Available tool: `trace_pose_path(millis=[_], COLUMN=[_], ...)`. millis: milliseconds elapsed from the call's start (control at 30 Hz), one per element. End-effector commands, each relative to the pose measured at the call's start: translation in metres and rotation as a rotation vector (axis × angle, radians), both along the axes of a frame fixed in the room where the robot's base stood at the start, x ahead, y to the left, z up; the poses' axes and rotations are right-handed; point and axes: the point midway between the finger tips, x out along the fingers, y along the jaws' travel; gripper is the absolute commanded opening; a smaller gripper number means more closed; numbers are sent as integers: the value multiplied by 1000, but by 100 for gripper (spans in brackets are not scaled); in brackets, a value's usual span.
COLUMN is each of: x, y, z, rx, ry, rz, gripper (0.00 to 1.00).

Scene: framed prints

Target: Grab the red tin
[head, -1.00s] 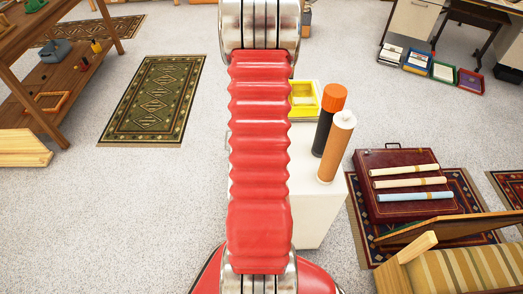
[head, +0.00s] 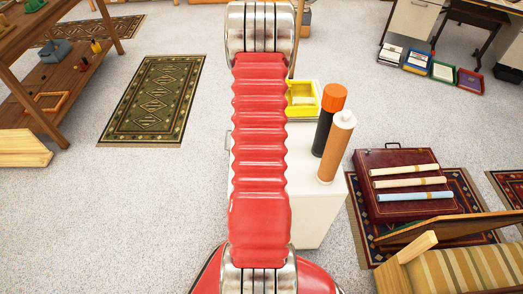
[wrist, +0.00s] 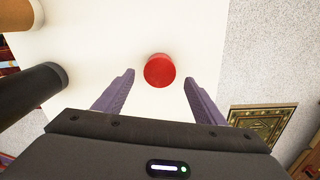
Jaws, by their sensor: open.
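The red tin (wrist: 159,71) stands on a white surface in the wrist view, seen from above as a round red top. My gripper (wrist: 158,80) is open, with a purple finger on each side of the picture. The tin lies between and slightly beyond the fingertips, a little nearer the right one, with gaps on both sides. I cannot tell the height of the fingers relative to the tin. In the head view my red ribbed arm hides the tin and the gripper.
A white cabinet (head: 310,215) carries a black cylinder with an orange cap (head: 328,120), a tan cylinder with a white cap (head: 337,148) and a yellow tray (head: 302,97). A dark red case (head: 405,208) lies at right. Speckled floor is open at left.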

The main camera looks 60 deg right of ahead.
Motion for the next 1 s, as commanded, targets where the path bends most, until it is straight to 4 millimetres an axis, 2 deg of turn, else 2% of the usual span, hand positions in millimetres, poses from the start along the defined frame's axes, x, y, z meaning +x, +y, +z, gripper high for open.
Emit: trace_pose_path(millis=[367,467,733,1000], x=[0,0,-1,0], y=[0,1,4,4], z=[-3,-10,-44,-53], rx=[0,1,1,0], ry=[0,0,0,0], rz=[1,1,1,1], gripper=[64,64,64,64])
